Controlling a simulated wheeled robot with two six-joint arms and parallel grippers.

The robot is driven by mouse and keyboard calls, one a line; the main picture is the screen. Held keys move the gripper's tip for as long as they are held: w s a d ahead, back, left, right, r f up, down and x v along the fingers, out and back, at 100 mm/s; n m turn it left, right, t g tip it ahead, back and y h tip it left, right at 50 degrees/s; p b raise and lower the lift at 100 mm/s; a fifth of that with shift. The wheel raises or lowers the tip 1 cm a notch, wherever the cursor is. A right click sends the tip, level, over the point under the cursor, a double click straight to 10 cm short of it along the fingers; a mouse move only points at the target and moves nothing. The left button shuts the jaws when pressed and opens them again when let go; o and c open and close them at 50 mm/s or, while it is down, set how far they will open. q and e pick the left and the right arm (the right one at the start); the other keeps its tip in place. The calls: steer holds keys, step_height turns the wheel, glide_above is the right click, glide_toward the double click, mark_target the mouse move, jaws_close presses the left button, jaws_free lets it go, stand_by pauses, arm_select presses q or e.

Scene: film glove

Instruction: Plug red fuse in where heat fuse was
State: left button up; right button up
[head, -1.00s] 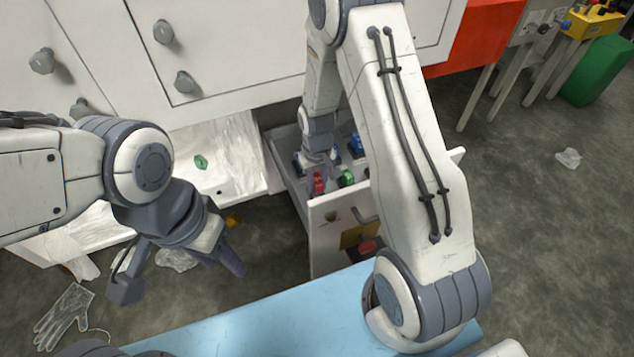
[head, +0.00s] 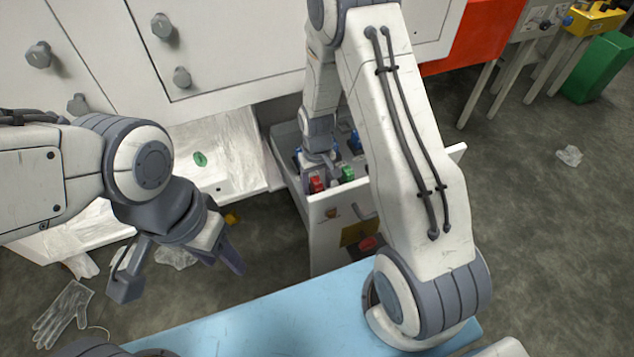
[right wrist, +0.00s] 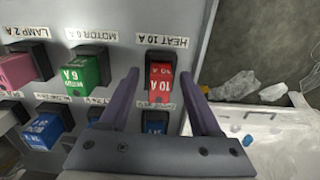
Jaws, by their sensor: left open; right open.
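In the right wrist view the red fuse (right wrist: 160,84), marked 10 A, sits in the black holder (right wrist: 166,56) under the label HEAT 10 A (right wrist: 167,41). How deep it sits I cannot tell. My right gripper (right wrist: 161,78) is open, with one finger on each side of the red fuse. In the head view the red fuse (head: 317,184) shows in the open drawer (head: 325,205), below my right gripper (head: 321,168). My left gripper (head: 182,275) is open and empty, hanging left of the drawer.
A green fuse (right wrist: 84,72) stands under MOTOR and a pink fuse (right wrist: 20,70) under LAMP. Blue fuses (right wrist: 42,131) fill a lower row. A blue surface (head: 270,320) lies in front of the drawer. A clear glove (head: 62,315) lies on the floor.

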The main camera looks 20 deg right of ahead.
mark_target(317, 182)
step_height(317, 182, up, 10)
steer(key=p, duration=0.3)
steer(key=shift+r, duration=0.25)
stand_by(0.3)
